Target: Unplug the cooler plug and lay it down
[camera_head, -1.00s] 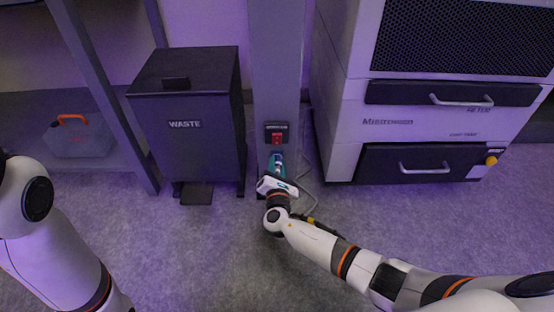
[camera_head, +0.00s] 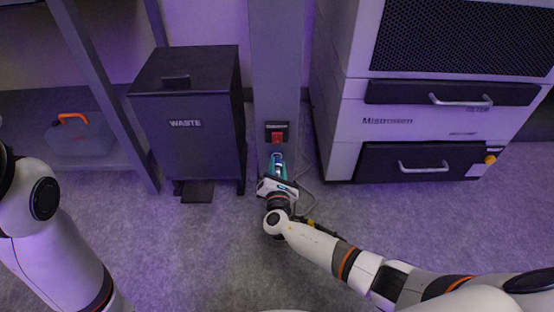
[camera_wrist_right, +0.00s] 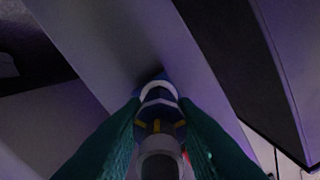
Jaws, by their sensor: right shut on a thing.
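The cooler plug (camera_wrist_right: 160,115), blue with a white ring and yellow marks, sits between the teal fingers of my right gripper (camera_wrist_right: 160,130) in the wrist view. My right gripper (camera_head: 277,168) is shut on the plug low at the front of the grey post (camera_head: 276,60). The plug's far end meets or lies very close to a blue part at the post; I cannot tell whether it is still seated. My left arm is at the left edge, its gripper out of view.
A red switch (camera_head: 278,137) is on the post above my right gripper. A grey cable (camera_head: 307,190) lies on the floor to the right. A black waste bin (camera_head: 190,145) stands left, a white cabinet with drawers (camera_head: 345,120) right. The floor in front is open.

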